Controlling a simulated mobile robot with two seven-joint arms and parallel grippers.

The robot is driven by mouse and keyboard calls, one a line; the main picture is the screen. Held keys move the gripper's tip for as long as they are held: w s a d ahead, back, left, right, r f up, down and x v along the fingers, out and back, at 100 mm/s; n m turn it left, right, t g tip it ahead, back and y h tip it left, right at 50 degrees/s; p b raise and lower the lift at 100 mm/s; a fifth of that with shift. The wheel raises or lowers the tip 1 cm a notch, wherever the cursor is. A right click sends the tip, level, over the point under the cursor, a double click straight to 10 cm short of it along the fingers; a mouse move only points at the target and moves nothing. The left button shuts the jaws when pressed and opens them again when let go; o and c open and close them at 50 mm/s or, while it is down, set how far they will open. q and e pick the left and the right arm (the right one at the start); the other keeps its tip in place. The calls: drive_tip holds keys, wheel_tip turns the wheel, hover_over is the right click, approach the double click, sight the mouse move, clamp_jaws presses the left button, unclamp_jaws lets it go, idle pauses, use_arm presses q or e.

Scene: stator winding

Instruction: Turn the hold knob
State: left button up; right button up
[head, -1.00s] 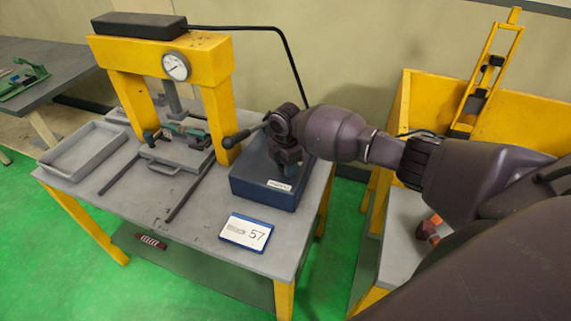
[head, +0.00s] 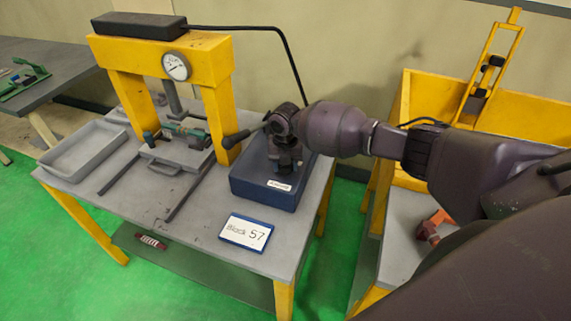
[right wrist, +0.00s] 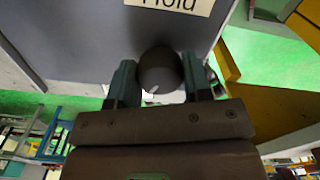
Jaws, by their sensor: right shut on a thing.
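The hold knob (right wrist: 160,70) is dark and round, with a small light mark on its face. In the right wrist view it sits between the two fingers of my right gripper (right wrist: 164,84), which is shut on it. Above it a label on the grey panel reads "Hold". In the head view my right gripper (head: 288,158) is at the blue control box (head: 262,192) on the table, and the knob itself is hidden there. A dark lever (head: 236,138) sticks out on the left of the box. My left gripper is not in view.
A yellow press (head: 215,65) with a dial gauge (head: 176,66) stands on the table, with a grey tray (head: 50,165) to its left. A card reading "Block 57" (head: 246,232) lies in front of the box. A yellow bin (head: 520,115) is at the right.

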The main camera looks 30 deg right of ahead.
drive_tip(key=n, duration=0.4)
drive_tip(key=shift+r+n, duration=0.1)
drive_tip(key=shift+n, duration=0.6)
drive_tip(key=o, duration=0.9)
wheel_tip(320, 180, up, 11)
drive_tip(key=shift+f+b, duration=0.15)
drive_tip(key=shift+b, duration=0.45)
